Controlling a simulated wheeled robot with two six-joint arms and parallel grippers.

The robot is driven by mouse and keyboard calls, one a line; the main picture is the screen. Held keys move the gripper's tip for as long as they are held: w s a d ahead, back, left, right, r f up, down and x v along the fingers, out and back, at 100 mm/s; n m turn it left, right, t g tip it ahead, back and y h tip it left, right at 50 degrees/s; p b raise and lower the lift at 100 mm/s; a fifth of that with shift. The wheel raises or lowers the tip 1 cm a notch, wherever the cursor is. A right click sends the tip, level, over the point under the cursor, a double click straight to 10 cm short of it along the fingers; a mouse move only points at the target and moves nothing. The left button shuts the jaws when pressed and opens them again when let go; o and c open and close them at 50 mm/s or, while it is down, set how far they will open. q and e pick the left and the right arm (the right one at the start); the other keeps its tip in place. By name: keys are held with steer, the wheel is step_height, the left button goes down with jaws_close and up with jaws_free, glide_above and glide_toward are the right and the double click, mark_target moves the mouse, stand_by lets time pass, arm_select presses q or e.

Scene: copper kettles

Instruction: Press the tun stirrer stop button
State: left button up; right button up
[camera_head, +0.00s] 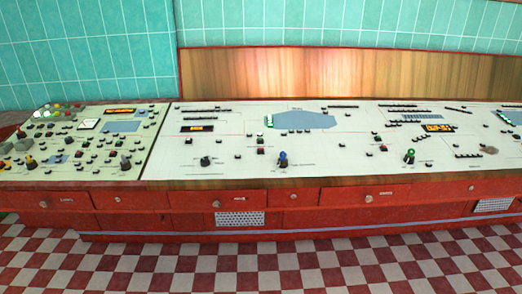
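A long white control panel (230,172) runs across the view, covered with small buttons, knobs and displays. Its labels are too small to read, so I cannot tell which button is the tun stirrer stop button. Small red buttons show near the middle (260,138) and right of the middle (384,148). A blue-topped knob (283,158), a dark green knob (205,161) and a green-topped knob (410,155) stand near the front edge. Neither of my grippers is in view.
The console's red front (170,220) has drawers with round knobs (368,198) and metal vents (242,219). A wooden board (320,75) and teal tiled wall (300,22) stand behind. The red-and-white checkered floor (250,262) in front is clear.

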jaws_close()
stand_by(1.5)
